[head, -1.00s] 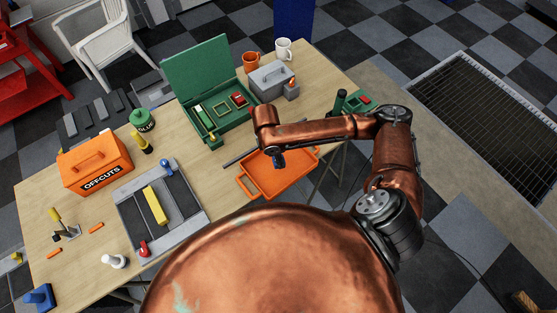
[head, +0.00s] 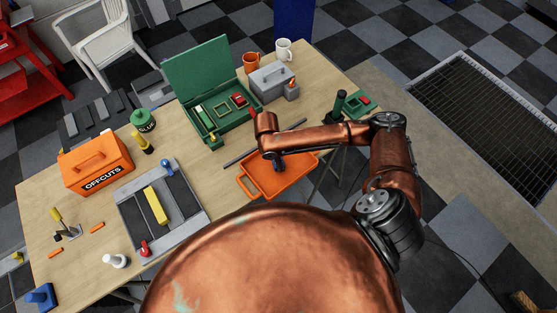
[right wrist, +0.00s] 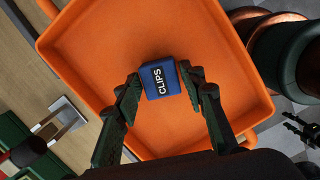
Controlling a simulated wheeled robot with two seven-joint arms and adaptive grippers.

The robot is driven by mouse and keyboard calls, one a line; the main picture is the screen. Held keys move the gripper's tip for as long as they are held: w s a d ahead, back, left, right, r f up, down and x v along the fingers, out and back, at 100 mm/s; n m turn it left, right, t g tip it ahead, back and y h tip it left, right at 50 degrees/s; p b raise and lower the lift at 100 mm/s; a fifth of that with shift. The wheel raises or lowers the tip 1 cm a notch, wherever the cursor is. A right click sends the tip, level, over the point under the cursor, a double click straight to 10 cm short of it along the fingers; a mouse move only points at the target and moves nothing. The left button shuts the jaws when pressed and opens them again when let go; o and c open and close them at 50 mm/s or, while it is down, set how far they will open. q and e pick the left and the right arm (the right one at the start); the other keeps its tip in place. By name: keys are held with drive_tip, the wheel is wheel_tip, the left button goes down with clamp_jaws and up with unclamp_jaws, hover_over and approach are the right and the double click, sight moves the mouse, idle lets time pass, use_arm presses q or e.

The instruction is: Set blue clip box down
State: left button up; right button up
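The blue clip box (right wrist: 161,79), marked CLIPS, sits between the two fingers of my right gripper (right wrist: 162,88) in the right wrist view. The fingers appear to touch it on both sides. Behind it is the floor of the orange tray (right wrist: 85,60). In the head view my right gripper (head: 277,156) points down over the orange tray (head: 246,187), which lies at the table's front right edge. The box is mostly hidden there by the gripper and wrist. I cannot tell whether it touches the tray floor. My left gripper is not in view.
An open green case (head: 213,135) and a grey toolbox (head: 270,82) stand behind the tray. An orange OFFCUTS box (head: 95,165) and a grey board (head: 180,215) are farther left. The tray floor around the box looks clear.

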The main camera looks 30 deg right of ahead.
sight(274, 164)
drive_tip(key=shift+o, duration=1.3)
wheel_tip(274, 164, up, 12)
drive_tip(key=a, duration=0.1)
drive_tip(key=shift+w+a, duration=0.25)
drive_tip(key=shift+a, duration=0.15)
drive_tip(key=shift+c, duration=0.6)
